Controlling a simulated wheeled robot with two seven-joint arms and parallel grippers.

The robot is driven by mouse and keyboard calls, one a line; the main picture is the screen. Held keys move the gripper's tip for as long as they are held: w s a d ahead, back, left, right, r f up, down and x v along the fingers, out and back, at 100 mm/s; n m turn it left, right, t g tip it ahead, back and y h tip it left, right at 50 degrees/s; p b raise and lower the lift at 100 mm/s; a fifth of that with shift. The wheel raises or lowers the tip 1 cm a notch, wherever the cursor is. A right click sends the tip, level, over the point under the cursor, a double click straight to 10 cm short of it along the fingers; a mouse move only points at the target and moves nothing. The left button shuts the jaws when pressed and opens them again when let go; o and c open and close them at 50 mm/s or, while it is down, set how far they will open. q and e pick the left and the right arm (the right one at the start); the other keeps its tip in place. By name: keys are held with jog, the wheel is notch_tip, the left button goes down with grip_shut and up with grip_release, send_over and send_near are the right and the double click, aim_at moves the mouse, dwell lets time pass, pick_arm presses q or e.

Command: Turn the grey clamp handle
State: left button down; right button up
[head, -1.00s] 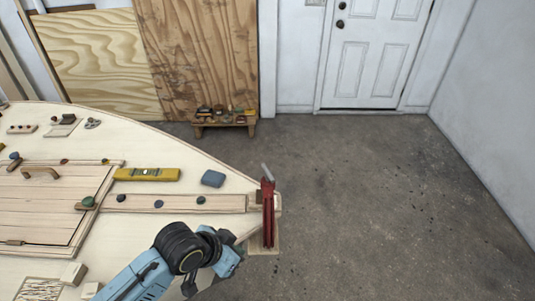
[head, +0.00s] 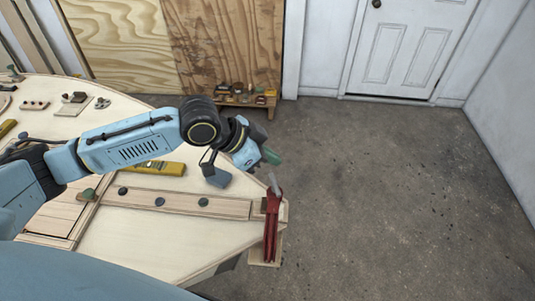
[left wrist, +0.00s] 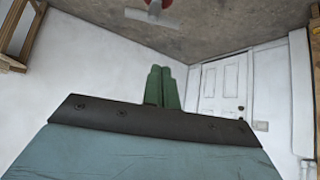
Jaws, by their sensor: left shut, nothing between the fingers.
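The red clamp (head: 271,228) stands upright at the right tip of the plywood hull. Its grey handle (head: 273,184) sticks up from its top, leaning slightly left. In the left wrist view the grey handle (left wrist: 152,17) shows at the top edge with a bit of red clamp beside it. My left gripper (head: 271,156) has green fingertips and is just beyond the handle in the head view, apart from it. In the left wrist view its fingers (left wrist: 162,87) lie together with nothing between them. My right gripper is in neither view.
A wooden strip (head: 180,202) with dark knobs runs toward the clamp. A low bench (head: 265,104) stands by the wall. The floor to the right is clear.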

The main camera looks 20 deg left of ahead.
aim_at(273, 177)
pick_arm(q)
jog(key=f, duration=0.6)
jog(key=shift+w+d, duration=0.35)
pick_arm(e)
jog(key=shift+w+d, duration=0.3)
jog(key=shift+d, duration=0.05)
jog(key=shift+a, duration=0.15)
pick_arm(q)
jog(key=shift+n+p, duration=0.3)
jog(key=shift+p, duration=0.25)
jog(key=shift+s, duration=0.1)
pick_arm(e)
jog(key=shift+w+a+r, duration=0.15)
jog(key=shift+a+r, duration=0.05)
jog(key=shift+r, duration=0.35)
